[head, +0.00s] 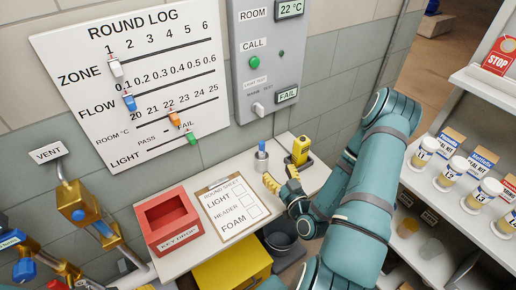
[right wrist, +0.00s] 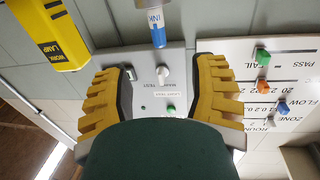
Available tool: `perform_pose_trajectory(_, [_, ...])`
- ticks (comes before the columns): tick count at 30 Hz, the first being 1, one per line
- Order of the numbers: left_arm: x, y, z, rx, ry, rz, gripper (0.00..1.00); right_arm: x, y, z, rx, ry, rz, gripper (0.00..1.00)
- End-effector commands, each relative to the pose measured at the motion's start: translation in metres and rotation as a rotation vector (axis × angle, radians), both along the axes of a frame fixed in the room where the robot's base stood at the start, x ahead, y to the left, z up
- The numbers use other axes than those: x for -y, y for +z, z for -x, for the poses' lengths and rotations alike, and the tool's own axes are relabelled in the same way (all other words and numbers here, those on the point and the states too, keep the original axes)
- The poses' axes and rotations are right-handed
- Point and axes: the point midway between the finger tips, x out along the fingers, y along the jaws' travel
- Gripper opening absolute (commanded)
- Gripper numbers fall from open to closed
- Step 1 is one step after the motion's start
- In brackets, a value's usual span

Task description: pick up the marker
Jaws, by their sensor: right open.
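The marker (head: 262,147) shows as a blue end sticking up from a small grey holder (head: 261,161) on the white shelf, near its back edge. In the right wrist view a blue-ended piece (right wrist: 158,37) with an INK label hangs in from the top, beyond the fingertips and roughly between them. My right gripper (head: 281,178) has its yellow ribbed fingers spread apart, just in front of the holder and apart from it. Its fingers (right wrist: 162,70) are empty in the wrist view. My left gripper is not in view.
A yellow work lamp (head: 301,150) stands close to the right of the holder. A clipboard (head: 230,208) and a red key drop box (head: 168,219) lie to the left. The wall panel (head: 266,60) rises behind. A white rack (head: 459,204) with several jars stands at right.

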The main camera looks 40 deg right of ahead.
Motion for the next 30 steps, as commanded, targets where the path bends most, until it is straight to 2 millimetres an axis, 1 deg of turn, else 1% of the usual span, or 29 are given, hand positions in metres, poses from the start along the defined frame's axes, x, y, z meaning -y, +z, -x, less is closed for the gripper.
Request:
perform_pose_trajectory(6, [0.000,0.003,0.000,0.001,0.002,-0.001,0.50,0.010,0.001,-0.039,0.004,0.002,0.003,0.58])
perform_pose_trajectory(10, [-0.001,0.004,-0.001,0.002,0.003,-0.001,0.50,0.016,0.001,-0.060,0.002,0.001,0.001,0.58])
perform_pose_trajectory(13, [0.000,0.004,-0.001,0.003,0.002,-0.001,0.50,0.019,0.000,-0.071,0.001,0.001,0.000,0.58])
perform_pose_trajectory(20, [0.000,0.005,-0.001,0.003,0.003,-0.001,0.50,0.025,0.000,-0.085,0.001,0.000,0.000,0.58])
perform_pose_trajectory(27, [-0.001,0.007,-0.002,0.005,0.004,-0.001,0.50,0.036,0.000,-0.117,0.003,0.000,0.000,0.58])
perform_pose_trajectory(30, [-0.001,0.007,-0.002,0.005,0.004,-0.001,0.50,0.037,0.000,-0.124,0.001,0.001,-0.002,0.58])
